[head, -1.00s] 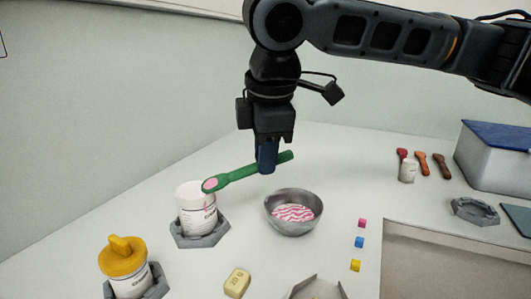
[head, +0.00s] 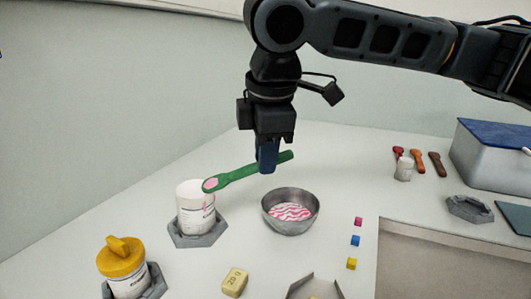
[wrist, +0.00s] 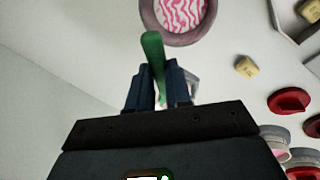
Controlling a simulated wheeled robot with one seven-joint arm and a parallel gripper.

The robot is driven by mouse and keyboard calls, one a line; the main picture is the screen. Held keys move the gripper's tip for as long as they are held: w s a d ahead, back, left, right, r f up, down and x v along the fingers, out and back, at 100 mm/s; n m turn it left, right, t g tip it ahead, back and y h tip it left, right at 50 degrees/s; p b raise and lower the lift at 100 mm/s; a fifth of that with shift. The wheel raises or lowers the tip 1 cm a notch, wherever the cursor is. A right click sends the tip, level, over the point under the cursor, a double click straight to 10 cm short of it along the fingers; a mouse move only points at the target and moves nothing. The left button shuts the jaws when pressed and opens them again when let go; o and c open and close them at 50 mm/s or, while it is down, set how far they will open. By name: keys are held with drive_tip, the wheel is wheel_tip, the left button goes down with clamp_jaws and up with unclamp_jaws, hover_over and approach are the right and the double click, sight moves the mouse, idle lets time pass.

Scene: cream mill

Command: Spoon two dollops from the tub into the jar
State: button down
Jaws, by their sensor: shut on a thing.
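My gripper (head: 267,157) is shut on the handle of a green spoon (head: 240,173), held above the counter. The spoon's bowl end points left and carries pink stuff (head: 210,184). It shows over the open white container (head: 194,214), near its rim; I cannot tell the exact height. That container stands upright in a grey hexagonal holder (head: 201,241) and has a pink mark near its rim. A metal bowl (head: 291,225) with pink-and-white striped contents stands to the right. In the wrist view the green handle (wrist: 153,55) rises between the fingers, with the bowl (wrist: 211,20) beyond.
A yellow-lidded container (head: 122,257) stands front left. A yellow "20 g" block (head: 235,282) and small pink, blue and yellow cubes (head: 355,240) lie in front. At right are several coloured spoons (head: 420,160), a small white pot (head: 403,170) and a blue-lidded box (head: 493,157).

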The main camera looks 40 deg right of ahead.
drive_tip(key=shift+r, duration=0.1)
wheel_tip(320, 180, up, 6)
drive_tip(key=p, duration=0.6)
drive_tip(key=shift+a, duration=0.1)
idle(0.6)
